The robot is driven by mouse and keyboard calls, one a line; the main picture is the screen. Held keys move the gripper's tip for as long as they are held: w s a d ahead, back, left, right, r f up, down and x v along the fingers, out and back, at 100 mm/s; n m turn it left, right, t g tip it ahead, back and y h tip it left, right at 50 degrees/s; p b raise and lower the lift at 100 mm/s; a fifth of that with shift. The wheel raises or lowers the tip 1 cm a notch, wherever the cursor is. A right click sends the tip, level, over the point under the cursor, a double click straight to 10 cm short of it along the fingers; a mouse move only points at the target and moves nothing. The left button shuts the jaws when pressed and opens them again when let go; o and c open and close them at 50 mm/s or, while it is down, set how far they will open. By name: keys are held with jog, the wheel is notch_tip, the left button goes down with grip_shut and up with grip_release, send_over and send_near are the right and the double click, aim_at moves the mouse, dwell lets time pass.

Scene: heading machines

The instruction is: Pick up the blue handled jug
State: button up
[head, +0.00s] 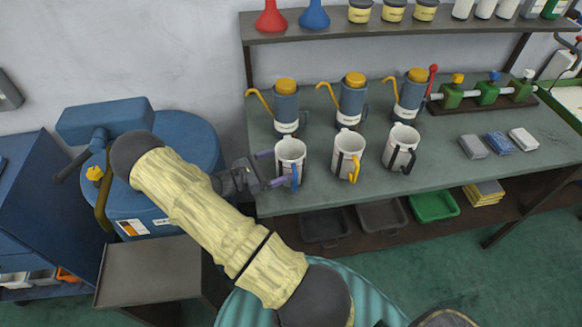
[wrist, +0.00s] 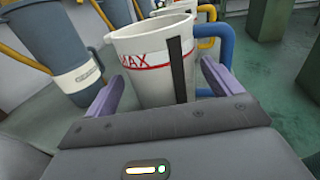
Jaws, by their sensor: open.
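The blue handled jug (head: 291,154) is white and stands upright at the left front of the grey-green bench, with its blue handle facing the front. My gripper (head: 277,168) is open at the jug, with one purple finger on each side of it. In the wrist view the jug (wrist: 152,65) stands between the two fingertips (wrist: 162,85), with its red MAX line facing me and its blue handle on the right, behind the right finger. I cannot tell whether either finger touches the jug.
A white jug with a yellow handle (head: 347,153) and one with a black handle (head: 401,148) stand to the right. Several blue-grey pitchers with yellow spouts (head: 286,108) stand behind. A shelf (head: 390,27) hangs above. A blue drum (head: 180,160) stands left of the bench (head: 440,165).

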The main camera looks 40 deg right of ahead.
jog(key=p+x, duration=0.1)
jog(key=x, duration=0.3)
jog(key=shift+f, duration=0.1)
jog(key=shift+c, duration=0.2)
jog(key=c, duration=0.8)
notch_tip(320, 180, up, 10)
jog(key=shift+b, duration=0.8)
